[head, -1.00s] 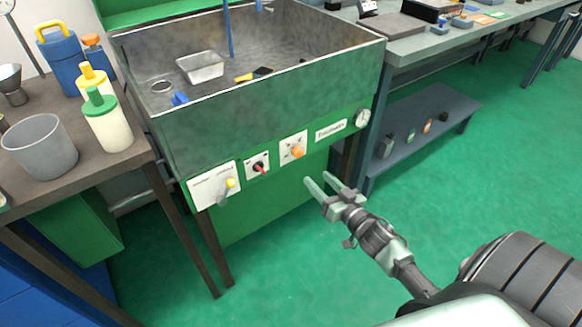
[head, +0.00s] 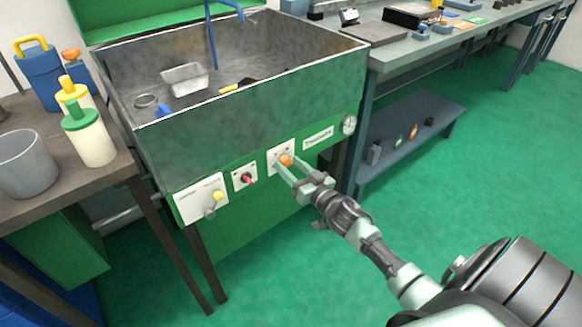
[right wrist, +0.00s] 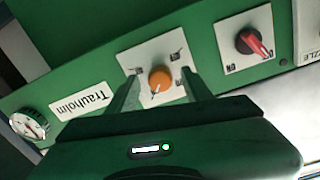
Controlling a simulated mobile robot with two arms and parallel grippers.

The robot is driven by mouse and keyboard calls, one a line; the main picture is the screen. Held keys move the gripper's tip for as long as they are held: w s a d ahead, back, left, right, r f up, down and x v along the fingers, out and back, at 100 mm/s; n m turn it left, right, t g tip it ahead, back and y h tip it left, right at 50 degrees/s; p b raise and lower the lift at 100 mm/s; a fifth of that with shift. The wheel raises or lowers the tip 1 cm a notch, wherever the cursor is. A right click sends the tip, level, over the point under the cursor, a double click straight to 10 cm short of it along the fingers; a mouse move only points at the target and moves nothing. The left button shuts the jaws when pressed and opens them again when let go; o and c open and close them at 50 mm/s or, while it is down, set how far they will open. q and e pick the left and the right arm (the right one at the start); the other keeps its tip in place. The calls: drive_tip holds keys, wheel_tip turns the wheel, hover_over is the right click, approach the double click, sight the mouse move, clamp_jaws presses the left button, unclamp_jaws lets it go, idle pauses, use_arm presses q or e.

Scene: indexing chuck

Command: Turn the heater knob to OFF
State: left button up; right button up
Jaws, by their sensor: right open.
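An orange knob (head: 285,160) sits on a white plate on the green front panel of the sink unit. In the right wrist view the orange knob (right wrist: 160,76) has a light pointer line aimed toward the bottom of the picture, slightly left; the small words on its plate are hard to read. My right gripper (head: 284,167) is open in front of this plate. In the right wrist view its fingers (right wrist: 160,84) stand on either side of the orange knob, with a gap on each side. Contact cannot be told. My left gripper is not in view.
A red knob (head: 247,180) on its own plate and a yellow-tipped lever (head: 217,196) are to the left. A "Trauholm" label (right wrist: 80,100) and a round gauge (right wrist: 30,124) are on the knob's other side. The sink rim (head: 250,95) is above; open floor is below right.

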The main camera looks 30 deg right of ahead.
clamp_jaws()
